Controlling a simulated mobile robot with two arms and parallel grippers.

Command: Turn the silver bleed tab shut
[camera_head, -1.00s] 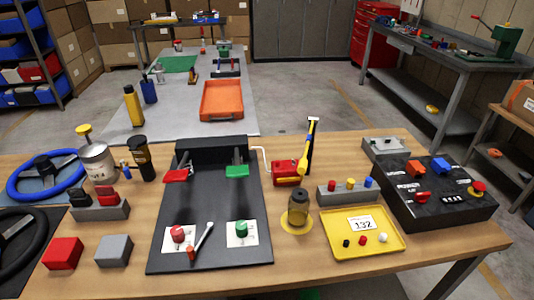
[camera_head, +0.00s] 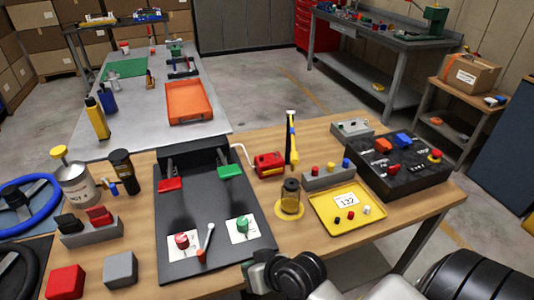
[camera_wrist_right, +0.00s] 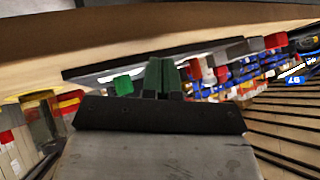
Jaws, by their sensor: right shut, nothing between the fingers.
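A black board (camera_head: 200,212) lies on the wooden bench with a red knob (camera_head: 182,241) and a green knob (camera_head: 242,223), each on a white card. A silver bar with a red end (camera_head: 206,240) lies between the knobs; I cannot tell whether this is the bleed tab, and no other silver tab is clear. My right arm comes in at the lower right of the head view, near the board's front edge. My right gripper's fingers (camera_wrist_right: 160,76) are shut and empty in the wrist view. My left gripper is not in view.
Red (camera_head: 170,184) and green (camera_head: 231,171) pedals stand at the board's back. To its right are an amber jar (camera_head: 290,197), a yellow tray (camera_head: 347,209) and a black switch box (camera_head: 405,172). Red (camera_head: 66,282) and grey (camera_head: 120,269) blocks sit at left front.

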